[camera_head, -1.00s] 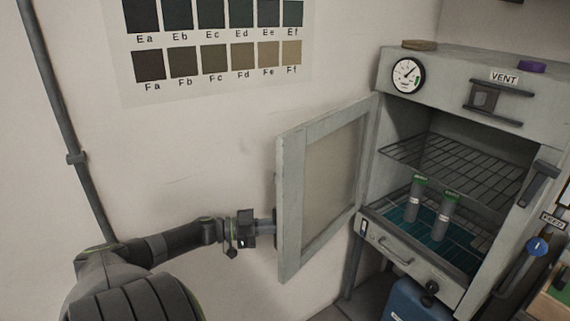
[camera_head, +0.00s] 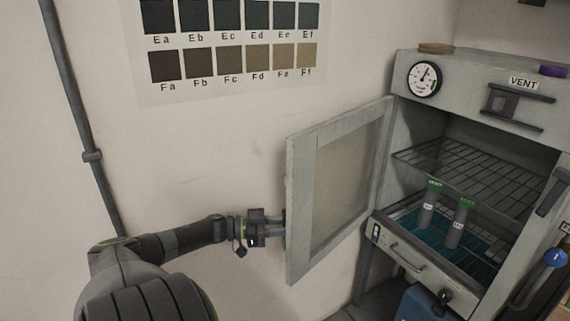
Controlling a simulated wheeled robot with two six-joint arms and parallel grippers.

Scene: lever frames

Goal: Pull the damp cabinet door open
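The damp cabinet (camera_head: 450,72) stands at the right. Its door (camera_head: 298,205), a pale grey frame with a frosted pane, is swung wide open to the left, and the inside shows. My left gripper (camera_head: 282,229) is at the outer side of the door, near its free edge. The fingertips are hidden behind the door frame, so I cannot tell whether they hold the handle, which is also hidden. My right gripper is not in view.
Inside are a wire shelf (camera_head: 480,178) and two green-capped tubes (camera_head: 428,208) (camera_head: 456,230). A drawer (camera_head: 412,255) sits below, with a blue container (camera_head: 415,305) under it. A pipe (camera_head: 75,110) runs down the left wall.

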